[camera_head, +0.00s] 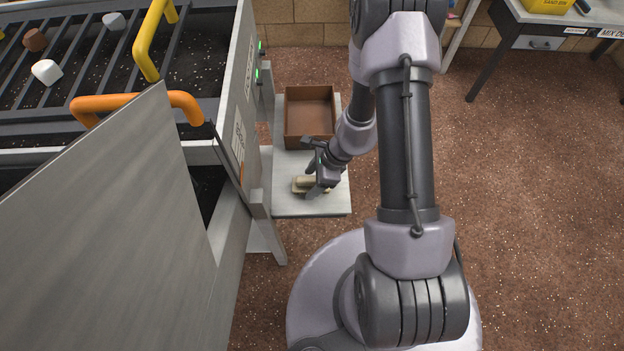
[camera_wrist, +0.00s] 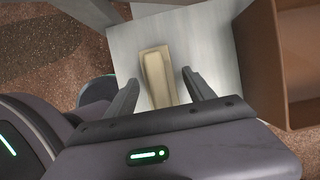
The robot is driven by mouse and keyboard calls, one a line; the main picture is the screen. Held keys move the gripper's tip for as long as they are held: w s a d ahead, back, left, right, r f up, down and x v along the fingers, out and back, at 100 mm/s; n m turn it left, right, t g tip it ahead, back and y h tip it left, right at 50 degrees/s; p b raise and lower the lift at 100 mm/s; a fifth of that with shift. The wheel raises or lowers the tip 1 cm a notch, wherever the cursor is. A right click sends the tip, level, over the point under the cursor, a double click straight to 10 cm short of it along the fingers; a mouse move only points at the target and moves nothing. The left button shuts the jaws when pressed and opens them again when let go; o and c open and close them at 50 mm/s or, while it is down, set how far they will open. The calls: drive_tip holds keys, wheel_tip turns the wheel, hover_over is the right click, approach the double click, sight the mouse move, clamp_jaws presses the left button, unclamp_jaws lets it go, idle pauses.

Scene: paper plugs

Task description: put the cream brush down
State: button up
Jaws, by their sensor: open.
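The cream brush (camera_head: 306,184) lies on the small grey table (camera_head: 290,207), near its front end. In the wrist view the brush (camera_wrist: 157,75) lies flat on the pale table top (camera_wrist: 210,55). My gripper (camera_head: 314,188) is low over the table at the brush. In the wrist view its two fingers (camera_wrist: 158,86) are apart, one on each side of the brush's near end, with a gap showing on both sides. The near end of the brush is partly hidden by the gripper body.
An open brown box (camera_head: 309,143) stands on the table behind the brush; its wall (camera_wrist: 265,65) is at the right in the wrist view. A grey machine with bars and white and brown lumps (camera_head: 47,71) stands close on the left. Open floor (camera_head: 540,220) lies right.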

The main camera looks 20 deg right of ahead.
drive_tip(key=shift+r+p, duration=0.3)
drive_tip(key=shift+p, duration=0.3)
drive_tip(key=d+r+n+p, duration=0.35)
drive_tip(key=r+p, duration=0.55)
drive_tip(key=r, duration=1.4)
drive_tip(key=s+a+r+n+t, duration=0.1)
drive_tip(key=a+r+n, duration=0.15)
drive_tip(key=r, duration=0.35)
drive_tip(key=a+r+n+t, duration=0.1)
drive_tip(key=a+r+n, duration=0.15)
drive_tip(key=r, duration=0.45)
drive_tip(key=s+a+r+n+t+h, duration=0.2)
drive_tip(key=s+r+n, duration=0.6)
drive_tip(key=s+r, duration=0.3)
drive_tip(key=shift+s+a+r+n, duration=0.3)
drive_tip(key=shift+a+r+n, duration=0.1)
drive_tip(key=shift+r, duration=0.35)
drive_tip(key=shift+f, duration=0.1)
